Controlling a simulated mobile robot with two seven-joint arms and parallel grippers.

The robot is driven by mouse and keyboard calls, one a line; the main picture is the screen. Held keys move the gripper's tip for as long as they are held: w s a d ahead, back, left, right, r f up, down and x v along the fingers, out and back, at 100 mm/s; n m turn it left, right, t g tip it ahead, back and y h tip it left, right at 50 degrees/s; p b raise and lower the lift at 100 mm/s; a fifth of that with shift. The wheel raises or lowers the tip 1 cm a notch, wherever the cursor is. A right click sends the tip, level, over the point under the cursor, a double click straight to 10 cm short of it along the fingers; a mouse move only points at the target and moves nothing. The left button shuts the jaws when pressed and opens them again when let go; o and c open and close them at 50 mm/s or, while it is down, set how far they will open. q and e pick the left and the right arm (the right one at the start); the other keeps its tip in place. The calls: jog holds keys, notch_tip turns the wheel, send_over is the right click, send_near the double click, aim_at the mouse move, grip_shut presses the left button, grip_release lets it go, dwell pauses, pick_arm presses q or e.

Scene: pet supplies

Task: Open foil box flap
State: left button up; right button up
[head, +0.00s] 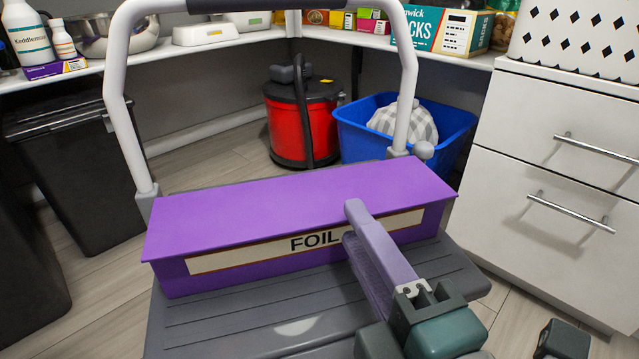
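The foil box (300,215) is a long purple box with a "FOIL" label on its front. It lies across the grey top step of a step stool (270,310). Its purple top flap (290,200) lies flat over the box and looks closed. My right gripper (352,222) reaches in from the lower right, with its pale purple finger in front of the label's right part. The fingertip is close to the flap's front edge; I cannot tell whether it touches. The finger spacing is unclear. My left gripper is not in view.
The stool's white handrail (128,130) arches behind the box. A red canister (300,120) and a blue bin (445,135) stand behind. White drawers (555,190) are on the right, a black bin (75,165) on the left. Shelves with goods line the back.

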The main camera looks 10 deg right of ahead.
jog(key=shift+w, duration=0.4)
grip_shut()
dwell(1.2)
